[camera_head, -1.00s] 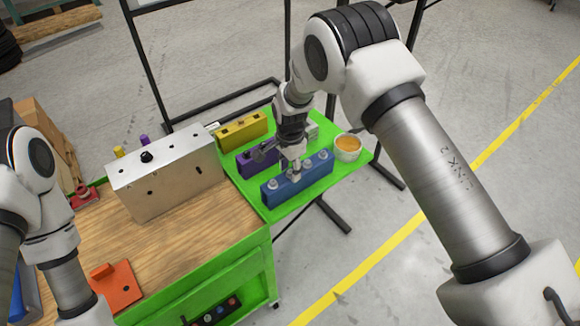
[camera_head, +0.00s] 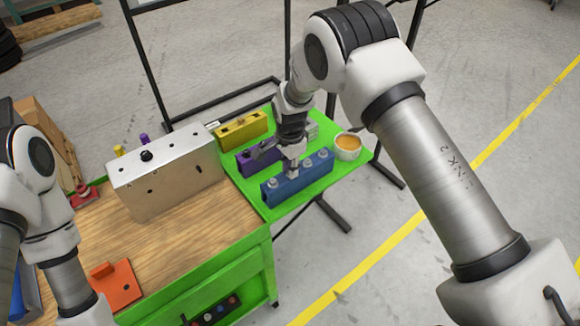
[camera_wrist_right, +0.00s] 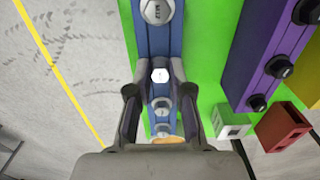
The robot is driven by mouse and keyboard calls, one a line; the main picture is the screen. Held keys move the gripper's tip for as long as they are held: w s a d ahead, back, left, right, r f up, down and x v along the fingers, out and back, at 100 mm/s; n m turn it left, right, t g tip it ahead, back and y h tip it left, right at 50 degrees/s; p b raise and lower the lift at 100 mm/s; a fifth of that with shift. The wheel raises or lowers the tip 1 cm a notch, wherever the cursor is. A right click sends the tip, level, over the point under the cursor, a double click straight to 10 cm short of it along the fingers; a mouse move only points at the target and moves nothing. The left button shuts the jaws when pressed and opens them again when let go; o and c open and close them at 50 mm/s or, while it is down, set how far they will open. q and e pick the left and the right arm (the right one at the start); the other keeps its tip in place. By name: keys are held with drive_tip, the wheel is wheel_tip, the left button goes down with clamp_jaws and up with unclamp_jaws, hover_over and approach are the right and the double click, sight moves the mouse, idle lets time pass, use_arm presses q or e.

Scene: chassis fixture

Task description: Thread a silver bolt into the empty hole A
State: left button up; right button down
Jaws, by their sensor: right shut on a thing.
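The blue block (camera_head: 312,180) stands on the green side shelf and carries a row of silver bolts, with one silver bolt (camera_head: 272,183) at its near left end. My right gripper (camera_head: 292,168) points down over the block, shut on a silver bolt (camera_wrist_right: 160,76) in the row. That bolt's head shows between the fingers in the right wrist view, and I cannot tell if it is raised. The silver metal chassis (camera_head: 180,182) stands on the wooden bench top, with a black bolt in its top. Hole A cannot be made out clearly. My left gripper is out of view.
A purple block (camera_wrist_right: 265,55) with dark bolts and a yellow block (camera_head: 240,130) stand beside the blue one. A white bowl (camera_head: 347,148) is to the right. An orange plate (camera_head: 117,287) lies on the bench (camera_head: 200,235), whose middle is clear.

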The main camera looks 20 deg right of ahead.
drive_tip(key=shift+r+p, duration=2.4)
drive_tip(key=shift+r, duration=1.15)
drive_tip(key=shift+f, duration=0.1)
